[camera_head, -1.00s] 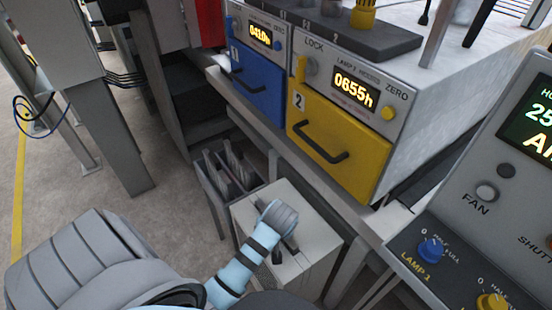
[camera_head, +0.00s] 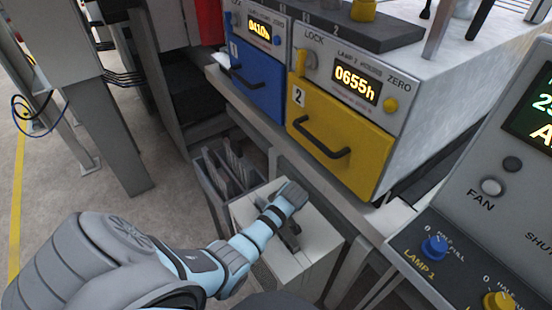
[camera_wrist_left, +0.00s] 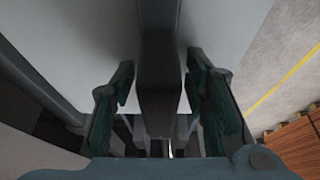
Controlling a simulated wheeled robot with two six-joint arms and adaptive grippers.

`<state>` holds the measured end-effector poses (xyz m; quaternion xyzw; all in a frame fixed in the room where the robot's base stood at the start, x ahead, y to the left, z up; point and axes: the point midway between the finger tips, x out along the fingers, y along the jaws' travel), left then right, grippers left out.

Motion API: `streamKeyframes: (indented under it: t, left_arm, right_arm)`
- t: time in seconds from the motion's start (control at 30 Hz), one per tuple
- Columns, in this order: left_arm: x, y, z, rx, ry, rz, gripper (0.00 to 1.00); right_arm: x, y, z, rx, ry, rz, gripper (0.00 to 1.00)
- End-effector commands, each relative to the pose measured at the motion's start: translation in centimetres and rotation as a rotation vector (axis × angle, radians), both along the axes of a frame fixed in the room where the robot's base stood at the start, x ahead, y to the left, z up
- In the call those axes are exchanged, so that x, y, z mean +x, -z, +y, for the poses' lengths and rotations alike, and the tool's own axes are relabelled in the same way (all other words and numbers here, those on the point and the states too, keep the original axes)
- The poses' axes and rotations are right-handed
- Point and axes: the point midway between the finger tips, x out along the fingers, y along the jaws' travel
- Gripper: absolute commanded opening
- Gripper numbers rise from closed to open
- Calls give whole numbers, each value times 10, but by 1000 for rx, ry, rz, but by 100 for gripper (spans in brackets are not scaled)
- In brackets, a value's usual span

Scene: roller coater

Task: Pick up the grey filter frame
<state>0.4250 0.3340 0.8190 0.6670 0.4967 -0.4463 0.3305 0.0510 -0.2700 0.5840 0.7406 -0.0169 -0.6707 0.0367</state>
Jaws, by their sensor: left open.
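Several upright grey panels, which look like filter frames (camera_head: 232,165), stand in an open rack at the centre left of the head view. My left gripper (camera_head: 291,238) is to the right of the rack, low over a pale box (camera_head: 310,262). In the left wrist view, its two green-padded fingers (camera_wrist_left: 160,88) are open. A dark grey bar (camera_wrist_left: 160,50) runs between them, with pale surfaces on both sides. Whether this bar is part of a filter frame or of the box is unclear. My forearm hides part of the box top. My right gripper is not in view.
A blue drawer (camera_head: 256,82) and a yellow drawer (camera_head: 335,145) with dark handles sit above the rack and box. A control panel (camera_head: 470,215) with knobs is at the right. The floor (camera_head: 75,185) on the left is open.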

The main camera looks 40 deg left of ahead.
Motion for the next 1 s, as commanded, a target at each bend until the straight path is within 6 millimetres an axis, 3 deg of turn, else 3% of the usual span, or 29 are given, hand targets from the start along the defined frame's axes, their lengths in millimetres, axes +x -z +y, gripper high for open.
streamKeyframes:
  t: [0.2,0.47,1.0]
  left_arm:
    - [1,1,1,-1,0,-2,40]
    - [1,1,1,-1,1,-2,0]
    - [1,-2,1,-1,0,-3,0]
  right_arm:
    - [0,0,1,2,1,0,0]
    - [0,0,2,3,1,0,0]
    - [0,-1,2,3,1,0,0]
